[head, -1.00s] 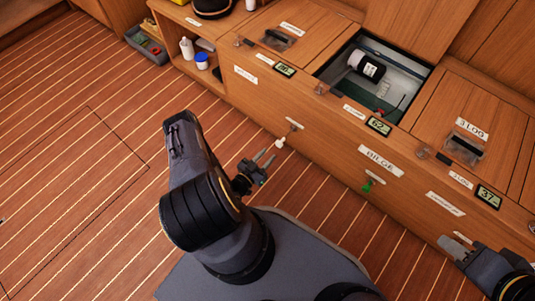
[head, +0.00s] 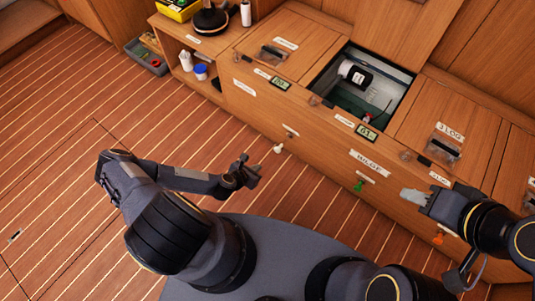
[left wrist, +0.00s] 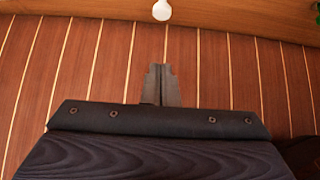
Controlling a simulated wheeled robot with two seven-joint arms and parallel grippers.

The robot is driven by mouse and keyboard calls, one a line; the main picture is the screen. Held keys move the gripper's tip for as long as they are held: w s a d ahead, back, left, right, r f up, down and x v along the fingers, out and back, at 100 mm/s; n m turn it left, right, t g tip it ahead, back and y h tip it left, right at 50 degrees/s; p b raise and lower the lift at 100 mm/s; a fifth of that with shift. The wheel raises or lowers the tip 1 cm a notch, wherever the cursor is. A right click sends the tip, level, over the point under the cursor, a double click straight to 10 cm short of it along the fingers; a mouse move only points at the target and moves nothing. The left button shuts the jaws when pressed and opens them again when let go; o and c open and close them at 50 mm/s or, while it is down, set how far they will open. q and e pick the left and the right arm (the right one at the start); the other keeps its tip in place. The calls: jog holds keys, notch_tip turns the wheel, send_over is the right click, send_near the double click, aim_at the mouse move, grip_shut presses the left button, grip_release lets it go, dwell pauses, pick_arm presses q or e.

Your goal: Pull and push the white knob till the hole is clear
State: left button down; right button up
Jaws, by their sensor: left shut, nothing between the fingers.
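The white knob (head: 279,148) sticks out of the wooden front, below a small slot with a pale label. It also shows at the top of the left wrist view (left wrist: 162,11). My left gripper (head: 254,174) is shut and empty, below and left of the knob, apart from it. Its closed fingers also show in the left wrist view (left wrist: 160,84), pointing toward the knob. My right gripper (head: 408,195) is by the front at the right, its jaws unclear. An open compartment (head: 400,95) holds a white and black cylinder (head: 355,74). I cannot make out which hole is meant.
A green knob (head: 359,187) and an orange knob (head: 438,239) stick out further right along the front. Clear-handled lids (head: 443,150) flank the compartment. A grey tray (head: 148,58) stands at the far left. The plank floor left of the cabinet is free.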

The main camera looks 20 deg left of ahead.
aim_at(280, 146)
pick_arm(q)
jog(key=w+r+b+x, duration=0.1)
jog(key=r+b+x, duration=0.1)
jog(key=x, duration=1)
jog(key=shift+w+d+b, duration=0.3)
jog(key=shift+w+b, duration=0.1)
jog(key=shift+b, duration=0.3)
jog(key=w+b, duration=0.1)
jog(key=w+d+b, duration=0.1)
jog(key=w, duration=0.1)
jog(key=w+d+b, duration=0.1)
jog(key=w, duration=0.1)
jog(key=shift+w+f, duration=0.1)
jog(key=shift+f, duration=0.1)
jog(key=shift+w+r, duration=0.3)
jog(key=shift+w, duration=0.1)
